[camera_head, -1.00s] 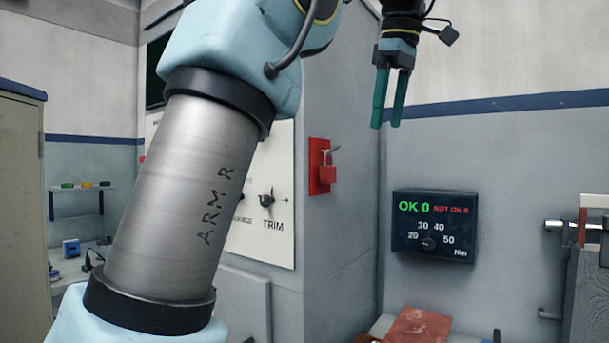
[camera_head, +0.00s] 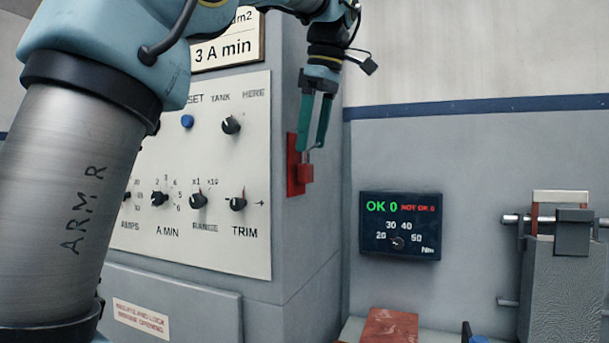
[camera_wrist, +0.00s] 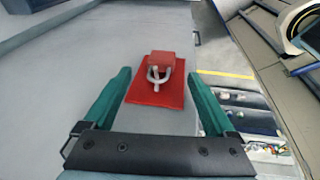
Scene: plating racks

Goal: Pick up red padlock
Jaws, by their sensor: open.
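The red padlock (camera_head: 306,173) hangs by its grey shackle at a red plate (camera_head: 292,166) on the side of the grey cabinet. In the wrist view the padlock (camera_wrist: 162,61) shows with its shackle towards the camera, in front of the red plate (camera_wrist: 150,96). My gripper (camera_head: 313,148) points down just above the padlock, its green fingers apart and empty. In the wrist view my gripper (camera_wrist: 158,74) has one finger on each side of the padlock and plate, with gaps on both sides. I cannot tell whether the fingertips reach down to the padlock body.
The cabinet's control panel (camera_head: 205,180) with knobs faces left of the padlock. A dark torque display (camera_head: 400,226) is on the wall to the right. A red-brown block (camera_head: 390,325) lies below it, and a grey fixture (camera_head: 563,280) stands at the far right.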

